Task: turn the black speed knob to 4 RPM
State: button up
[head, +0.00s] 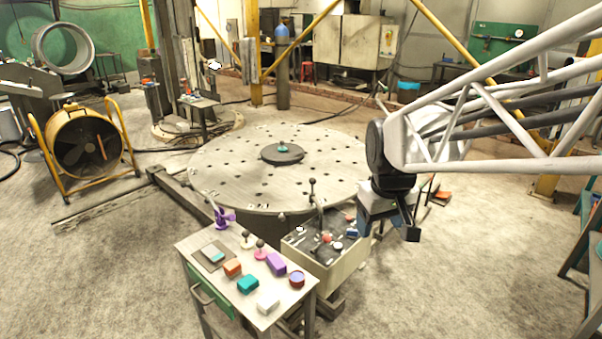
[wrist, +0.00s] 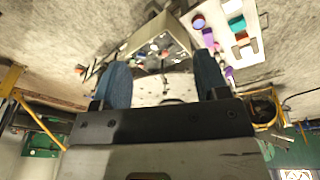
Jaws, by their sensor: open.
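The control box (head: 338,274) stands at the front edge of the big round turntable (head: 230,176). Its dark sloped top carries a red button (head: 327,239), small pale and dark controls and an upright lever with a black ball (head: 312,182). The black speed knob is too small to tell apart from the other dark controls, and its setting cannot be read. My gripper (head: 404,229) is to the right of the box, apart from it. In the wrist view my gripper (wrist: 164,80) has its two blue-grey fingers wide apart with nothing between them; the control box (wrist: 174,43) appears beyond them.
A small table (head: 218,279) with several coloured blocks, a purple object (head: 223,217) and small ball-topped levers stands left of the box. It also shows in the wrist view (wrist: 255,18). A yellow-framed fan (head: 88,143) is at far left.

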jog(key=w+f+n, duration=0.3)
jog(key=w+f, duration=0.1)
jog(key=w, duration=1)
jog(key=n+g, duration=0.2)
jog(key=n, duration=0.5)
send_over(326, 232)
jog(key=f, duration=3)
jog(key=shift+s+a+f, duration=0.1)
jog(key=shift+s+f, duration=0.2)
jog(key=shift+s, duration=0.05)
jog(key=shift+w+f+n, duration=0.2)
jog(key=shift+f+n, duration=0.1)
jog(key=shift+f, duration=0.1)
jog(key=shift+f, duration=0.1)
jog(key=shift+f, duration=3.8)
